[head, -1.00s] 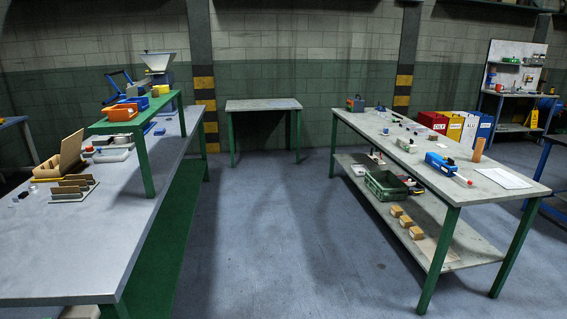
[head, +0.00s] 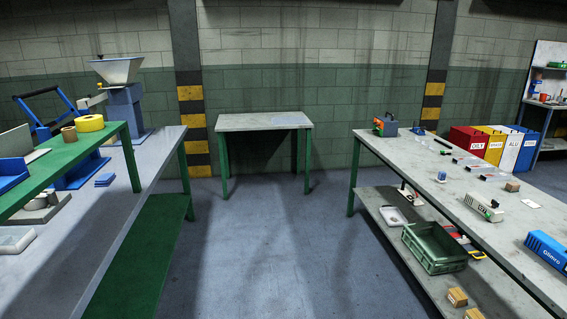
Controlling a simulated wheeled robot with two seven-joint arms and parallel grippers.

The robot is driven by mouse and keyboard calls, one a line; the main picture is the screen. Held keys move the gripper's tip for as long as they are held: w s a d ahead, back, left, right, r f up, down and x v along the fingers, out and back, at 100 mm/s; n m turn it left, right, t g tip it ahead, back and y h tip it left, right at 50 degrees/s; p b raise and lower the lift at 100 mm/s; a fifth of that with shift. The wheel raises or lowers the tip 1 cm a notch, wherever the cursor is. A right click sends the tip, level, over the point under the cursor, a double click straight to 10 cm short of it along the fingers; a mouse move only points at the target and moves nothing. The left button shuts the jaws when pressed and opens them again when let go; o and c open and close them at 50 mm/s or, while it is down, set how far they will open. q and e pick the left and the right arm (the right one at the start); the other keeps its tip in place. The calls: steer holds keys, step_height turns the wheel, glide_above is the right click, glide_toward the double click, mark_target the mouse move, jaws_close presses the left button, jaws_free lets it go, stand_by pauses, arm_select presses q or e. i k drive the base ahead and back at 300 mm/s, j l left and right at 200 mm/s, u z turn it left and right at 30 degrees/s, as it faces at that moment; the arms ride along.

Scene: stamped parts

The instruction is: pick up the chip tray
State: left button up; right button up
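No thing in view is clearly marked as the chip tray. A green open crate (head: 422,262) stands on the lower shelf of the right bench. A small pale shallow tray (head: 392,216) lies on the same shelf, farther back and left of the crate. I cannot tell which of them, if either, is the chip tray. Neither of my grippers shows in the head view.
The right bench (head: 400,150) holds a blue case (head: 548,250) and several small parts. The left bench (head: 110,225) carries a green raised shelf (head: 70,165) and a hopper machine (head: 124,105). An almost bare table (head: 245,122) stands at the back. The floor between is clear.

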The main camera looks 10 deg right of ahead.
mark_target(392, 216)
steer(key=i+z, duration=0.15)
steer(key=i, duration=0.35)
steer(key=i+z, duration=0.2)
steer(key=i, duration=0.3)
steer(key=i+j+z, duration=0.15)
steer(key=i, duration=0.35)
steer(key=i+j+z, duration=0.2)
steer(key=i, duration=0.3)
steer(key=i+j+z, duration=0.15)
steer(key=i, duration=0.35)
